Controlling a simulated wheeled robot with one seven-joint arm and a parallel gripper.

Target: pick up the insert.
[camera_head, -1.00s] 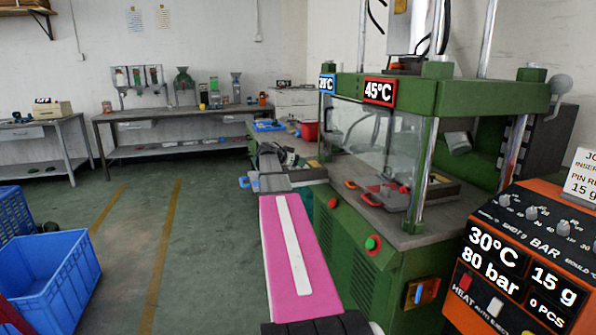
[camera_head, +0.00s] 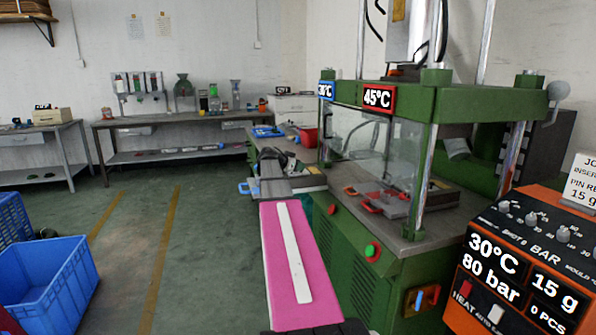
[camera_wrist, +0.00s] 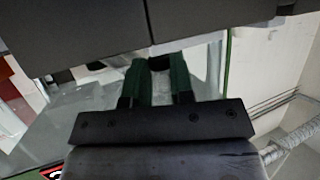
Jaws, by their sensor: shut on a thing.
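My gripper shows in the wrist view (camera_wrist: 158,72) as two green fingers closed toward each other. A small dark piece shows between their tips, probably the insert (camera_wrist: 158,63); most of it is hidden by the fingers. In the head view my gripper (camera_head: 275,157) is a dark shape at the far end of my pink arm link, beside the green press, and what it holds cannot be made out there.
The green press (camera_head: 365,260) with its glass guard stands right of my arm. A blue tray (camera_head: 268,132) and a red bin (camera_head: 306,138) sit beyond my gripper. An orange control box (camera_head: 520,255) is near right. Blue crates (camera_head: 45,285) stand left; the floor between is clear.

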